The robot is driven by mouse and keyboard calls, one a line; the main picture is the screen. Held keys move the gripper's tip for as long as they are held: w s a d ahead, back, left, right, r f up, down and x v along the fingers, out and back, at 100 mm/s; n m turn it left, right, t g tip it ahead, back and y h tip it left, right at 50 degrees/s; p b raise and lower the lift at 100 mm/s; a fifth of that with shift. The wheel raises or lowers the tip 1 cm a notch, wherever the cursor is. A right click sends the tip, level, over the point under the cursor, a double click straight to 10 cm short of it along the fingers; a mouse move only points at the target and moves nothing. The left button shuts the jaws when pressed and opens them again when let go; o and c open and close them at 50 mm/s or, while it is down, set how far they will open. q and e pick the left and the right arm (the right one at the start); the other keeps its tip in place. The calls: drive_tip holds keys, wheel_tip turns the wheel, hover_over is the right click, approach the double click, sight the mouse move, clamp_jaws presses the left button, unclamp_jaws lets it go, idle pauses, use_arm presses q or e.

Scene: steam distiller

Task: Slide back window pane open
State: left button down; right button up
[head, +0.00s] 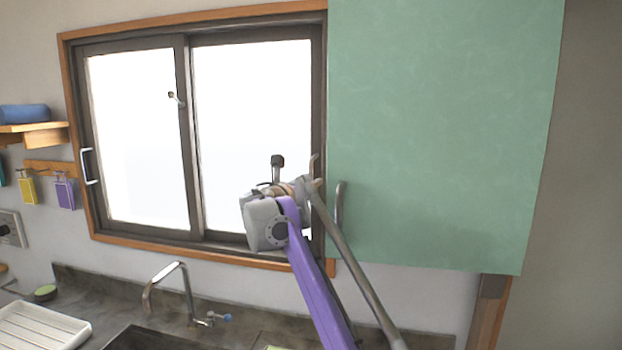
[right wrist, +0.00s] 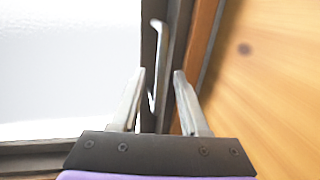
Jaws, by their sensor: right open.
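The window has two bright panes in dark frames, the left pane (head: 135,140) and the right pane (head: 250,120); both look closed. I cannot tell for sure which lies behind. A white handle (head: 88,166) is on the left pane's left edge. My right gripper (head: 296,168) is open in front of the right pane's lower right edge. In the right wrist view, a thin pale handle (right wrist: 160,45) on the dark edge frame (right wrist: 148,60) shows ahead of and between the open fingers (right wrist: 158,95), not gripped. My left gripper is not in view.
A green cabinet (head: 440,130) stands close to the window's right side, with a handle (head: 339,205) near my right gripper. A wooden surface (right wrist: 265,70) is right of the fingers. Below are a faucet (head: 165,275), a sink and a white rack (head: 40,327).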

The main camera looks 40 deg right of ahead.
drive_tip(key=shift+x, duration=1)
clamp_jaws()
idle(0.8)
